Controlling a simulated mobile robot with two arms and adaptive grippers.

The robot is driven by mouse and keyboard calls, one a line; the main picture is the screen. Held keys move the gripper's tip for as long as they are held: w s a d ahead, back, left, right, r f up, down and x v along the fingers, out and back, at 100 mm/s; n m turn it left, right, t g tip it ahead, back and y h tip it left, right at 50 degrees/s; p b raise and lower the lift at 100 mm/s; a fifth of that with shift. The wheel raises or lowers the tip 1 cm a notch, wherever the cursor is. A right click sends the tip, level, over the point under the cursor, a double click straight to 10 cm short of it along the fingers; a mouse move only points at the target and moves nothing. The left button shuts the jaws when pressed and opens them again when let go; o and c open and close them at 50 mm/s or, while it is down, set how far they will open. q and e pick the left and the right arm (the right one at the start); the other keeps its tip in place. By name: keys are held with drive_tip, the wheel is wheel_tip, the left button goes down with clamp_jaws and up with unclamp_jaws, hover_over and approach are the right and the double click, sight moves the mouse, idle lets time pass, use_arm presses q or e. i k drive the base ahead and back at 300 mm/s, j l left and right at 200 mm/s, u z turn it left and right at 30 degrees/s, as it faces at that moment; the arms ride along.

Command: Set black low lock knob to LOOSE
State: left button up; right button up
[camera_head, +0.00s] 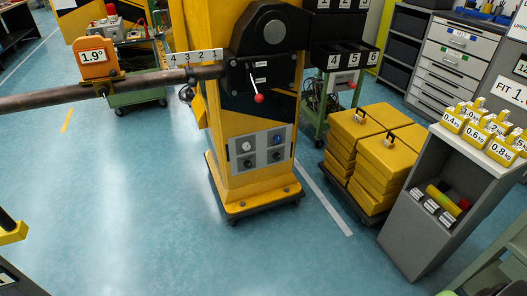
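A yellow gate post (226,90) stands in the middle on a wheeled base. Low on its front is a grey panel (262,148) with several round knobs. The upper left knob (246,146) is white. The lower right knob (276,157) is black, and the other two look dark. The panel labels are too small to read, so I cannot tell which knob is the low lock or whether it is at LOOSE. Neither of my grippers shows.
A red-tipped lever (259,98) is on the post. Yellow blocks (385,160) and a grey weight stand (420,225) are to the right. The floor in front is clear.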

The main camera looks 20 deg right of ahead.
sight(248, 164)
drive_tip(key=i+j, duration=0.2)
drive_tip(key=i, duration=0.3)
drive_tip(key=i+j+z, duration=0.1)
drive_tip(key=i, duration=0.35)
drive_tip(key=j, duration=0.1)
